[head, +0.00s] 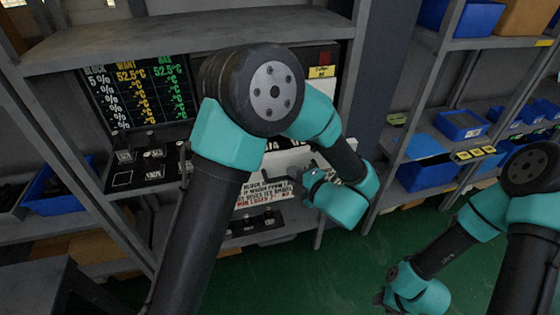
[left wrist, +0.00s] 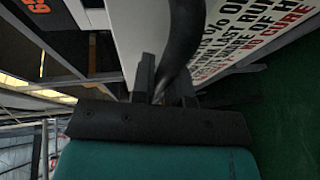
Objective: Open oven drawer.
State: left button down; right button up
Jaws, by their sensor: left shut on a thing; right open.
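The oven drawer (head: 262,192) has a white front with red and black lettering, low in the shelving behind my left arm in the head view. Its lettered face also shows at the upper right of the left wrist view (left wrist: 245,35). My left gripper (head: 290,184) is at the drawer front. In the left wrist view its fingers (left wrist: 160,88) are shut on a thick, dark curved handle (left wrist: 183,35). My arm hides part of the oven and drawer, so I cannot tell how far the drawer is out. My right gripper (head: 384,296) is open and empty, low over the green floor.
A black display board (head: 135,90) with coloured figures stands at the left on the shelf. Blue bins (head: 428,174) fill the right-hand shelves, and another blue bin (head: 55,190) is at far left. Grey shelf posts (head: 350,90) flank the oven. Green floor (head: 350,265) is clear in front.

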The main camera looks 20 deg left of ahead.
pick_arm(q)
jog(key=shift+s+d, duration=0.5)
jog(key=shift+s, duration=0.25)
jog(key=shift+s+d, duration=0.45)
jog(key=shift+s, duration=0.3)
jog(key=c, duration=1.1)
grip_release()
jog(key=shift+c, duration=0.2)
jog(key=v, duration=1.7)
jog(key=shift+d, duration=0.2)
jog(key=shift+s, duration=0.15)
jog(key=x, duration=1.5)
jog(key=shift+a, duration=0.2)
jog(key=shift+d, duration=0.1)
